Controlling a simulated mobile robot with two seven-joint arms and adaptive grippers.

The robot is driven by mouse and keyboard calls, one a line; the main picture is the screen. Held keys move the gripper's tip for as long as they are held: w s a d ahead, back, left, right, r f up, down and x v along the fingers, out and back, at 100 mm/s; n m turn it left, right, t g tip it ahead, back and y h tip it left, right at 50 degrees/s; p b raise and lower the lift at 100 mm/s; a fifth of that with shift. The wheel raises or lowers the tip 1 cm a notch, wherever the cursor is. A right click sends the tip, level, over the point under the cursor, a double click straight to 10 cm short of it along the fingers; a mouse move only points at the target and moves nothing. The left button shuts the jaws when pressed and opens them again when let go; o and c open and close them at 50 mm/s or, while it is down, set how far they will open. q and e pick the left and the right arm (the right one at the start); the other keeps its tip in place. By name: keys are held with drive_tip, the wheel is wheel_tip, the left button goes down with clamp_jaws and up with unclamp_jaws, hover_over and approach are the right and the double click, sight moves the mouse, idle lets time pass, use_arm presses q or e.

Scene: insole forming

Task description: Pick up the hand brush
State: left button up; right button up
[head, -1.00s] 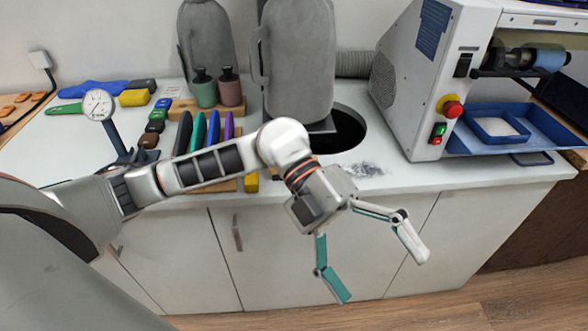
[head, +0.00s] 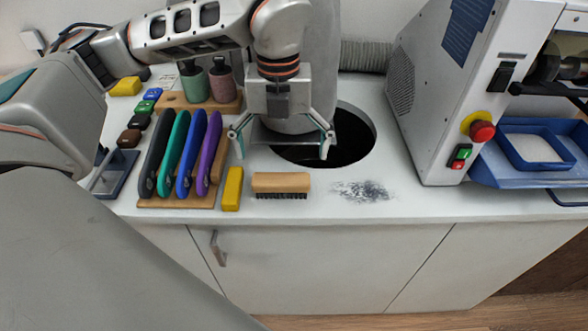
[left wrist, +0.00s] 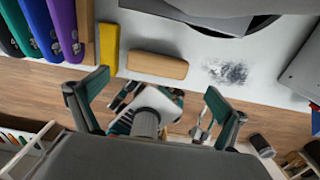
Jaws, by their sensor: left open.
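The hand brush (head: 281,185) has a tan wooden back and dark bristles. It lies bristles down near the front edge of the counter, right of a yellow block. It also shows in the left wrist view (left wrist: 157,66), seen from above, beyond the fingers. My left gripper (head: 282,150) is open and empty, pointing down above the counter, a little behind the brush in the head view. Its fingers are spread apart, and nothing is between them. In the left wrist view the open fingers (left wrist: 155,98) show at the bottom.
Grey dust (head: 362,190) lies to the right. A round hole (head: 350,140) opens behind. A machine (head: 440,90) stands at right.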

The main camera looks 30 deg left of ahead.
sight(281, 177)
use_arm(q)
drive_tip(key=shift+w+f, duration=0.2)
drive_tip(key=shift+f, duration=0.2)
drive_tip(key=shift+s+f, duration=0.2)
drive_tip(key=shift+f, duration=0.4)
drive_tip(key=shift+s+f, duration=0.2)
drive_tip(key=shift+f, duration=0.35)
drive_tip(key=f, duration=0.3)
drive_tip(key=shift+a+f, duration=0.2)
drive_tip(key=shift+f, duration=0.6)
drive_tip(key=c, duration=1.2)
use_arm(e)
drive_tip(key=shift+s+f, duration=0.5)
drive_tip(key=shift+s, duration=0.1)
use_arm(q)
drive_tip(key=shift+w+r, duration=0.1)
drive_tip(key=shift+r, duration=0.05)
